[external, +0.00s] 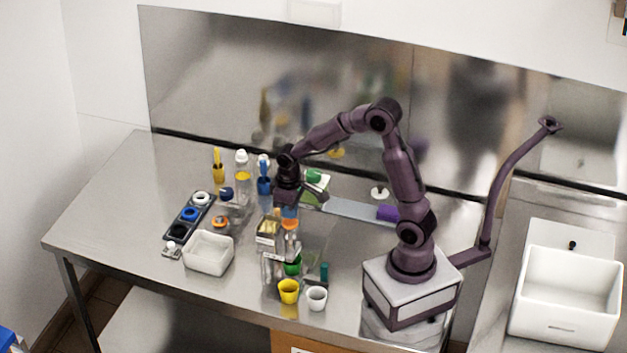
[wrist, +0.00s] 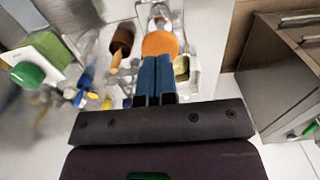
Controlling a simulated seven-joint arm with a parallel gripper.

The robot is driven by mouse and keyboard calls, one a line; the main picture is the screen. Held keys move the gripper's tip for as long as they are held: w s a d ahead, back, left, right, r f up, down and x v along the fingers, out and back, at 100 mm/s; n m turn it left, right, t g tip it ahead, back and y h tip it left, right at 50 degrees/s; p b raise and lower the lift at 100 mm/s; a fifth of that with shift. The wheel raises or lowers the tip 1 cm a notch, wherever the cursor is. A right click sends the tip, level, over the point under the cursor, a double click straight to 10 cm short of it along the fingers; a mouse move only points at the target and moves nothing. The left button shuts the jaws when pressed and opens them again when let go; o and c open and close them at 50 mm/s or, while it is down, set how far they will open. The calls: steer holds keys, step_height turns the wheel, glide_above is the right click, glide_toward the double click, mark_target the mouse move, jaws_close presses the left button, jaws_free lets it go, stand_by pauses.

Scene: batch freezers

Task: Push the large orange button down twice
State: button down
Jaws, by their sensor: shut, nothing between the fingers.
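A round orange button (wrist: 160,44) shows in the wrist view just beyond my fingertips. In the external view an orange top (external: 290,225) shows right under my gripper (external: 289,212). My gripper's two blue fingers (wrist: 155,58) are closed together with nothing between them and point down at the orange surface. They overlap its near edge in the wrist view; I cannot tell whether they touch it. My fingers and nearby items hide part of the button. A smaller orange-topped item (external: 220,222) stands further left in the external view.
Close around my gripper are a box-like container (external: 267,232), a green cup (external: 292,267) and a green-topped block (external: 314,177). Yellow (external: 288,291) and white (external: 316,298) cups stand near the front edge. A white tray (external: 208,254) is at left. The table's far left is clear.

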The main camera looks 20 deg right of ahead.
mark_target(290, 221)
steer(key=shift+f, duration=2.05)
steer(key=shift+r, duration=2.3)
steer(key=shift+f, duration=0.2)
